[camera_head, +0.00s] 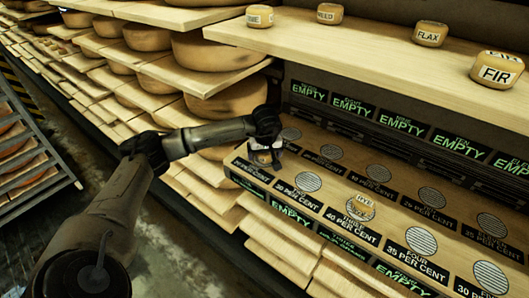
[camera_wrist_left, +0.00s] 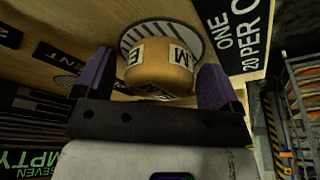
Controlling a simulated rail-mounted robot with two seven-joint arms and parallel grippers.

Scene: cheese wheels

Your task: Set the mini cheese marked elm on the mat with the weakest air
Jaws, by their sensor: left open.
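In the left wrist view a small round orange-yellow cheese (camera_wrist_left: 158,72) sits on a striped round mat (camera_wrist_left: 131,38). Its labels are partly seen, with an E on one and an M on another, so the full word cannot be read. A plate beside the mat reads ONE, 20 PER CENT (camera_wrist_left: 232,32). My left gripper (camera_wrist_left: 157,64) is open, with its purple fingers on either side of the cheese; contact cannot be told. In the head view my left gripper (camera_head: 265,157) is low over the near-left end of the mat shelf and hides most of that spot. My right gripper is not in view.
Mats two (camera_head: 309,181), 30, and four (camera_head: 421,240), 35, are bare. Cheeses marked FLAX (camera_head: 430,34) and FIR (camera_head: 497,69) stand on the overhanging upper shelf (camera_head: 370,55). Large wheels (camera_head: 215,50) fill racks at left.

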